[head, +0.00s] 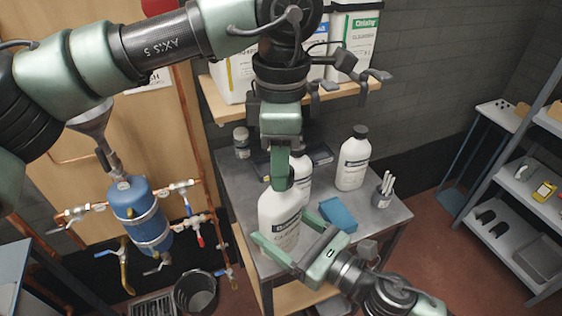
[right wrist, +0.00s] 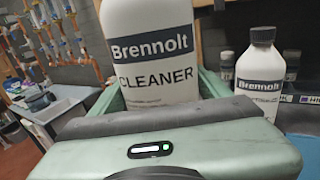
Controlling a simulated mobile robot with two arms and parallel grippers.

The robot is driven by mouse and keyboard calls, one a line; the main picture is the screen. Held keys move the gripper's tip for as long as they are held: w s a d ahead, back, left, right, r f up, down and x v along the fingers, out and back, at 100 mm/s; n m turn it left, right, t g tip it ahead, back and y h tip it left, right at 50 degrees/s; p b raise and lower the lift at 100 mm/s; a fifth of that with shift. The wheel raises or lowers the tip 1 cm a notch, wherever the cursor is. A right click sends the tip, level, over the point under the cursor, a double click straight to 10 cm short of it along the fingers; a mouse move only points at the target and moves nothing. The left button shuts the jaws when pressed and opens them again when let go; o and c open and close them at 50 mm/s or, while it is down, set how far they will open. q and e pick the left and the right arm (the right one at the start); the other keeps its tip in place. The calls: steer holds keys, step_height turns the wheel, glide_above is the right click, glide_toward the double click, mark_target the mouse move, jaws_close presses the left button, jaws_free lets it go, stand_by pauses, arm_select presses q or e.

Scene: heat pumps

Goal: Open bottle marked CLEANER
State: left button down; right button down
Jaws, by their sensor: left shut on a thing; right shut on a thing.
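The white bottle marked CLEANER (head: 276,208) stands upright at the front left of the grey table, and its Brennolt label shows close up in the right wrist view (right wrist: 152,28). My right gripper (head: 284,232) comes in from the lower right, its fingers shut around the bottle's body. My left gripper (head: 281,180) points down from above and is shut at the bottle's top. The cap is hidden behind the left fingers, so I cannot see whether it has turned. I cannot tell whether the bottle's base touches the table.
On the table (head: 234,188) are a second white bottle (head: 301,177) just behind, another black-capped one (head: 353,160), a blue cloth or sponge (head: 338,215) and a cup of pens (head: 382,192). A wooden shelf (head: 350,92) with containers hangs above. A blue tank (head: 138,212) with pipes is left.

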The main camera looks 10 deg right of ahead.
arm_select(q)
steer(key=n, duration=0.7)
steer(key=shift+a+r, duration=0.1)
steer(key=shift+a, duration=0.05)
arm_select(e)
steer(key=shift+s+a+r, duration=0.15)
arm_select(q)
steer(key=n, duration=2)
steer(key=shift+s, duration=0.15)
steer(key=shift+r, duration=0.15)
steer(key=shift+r, duration=0.95)
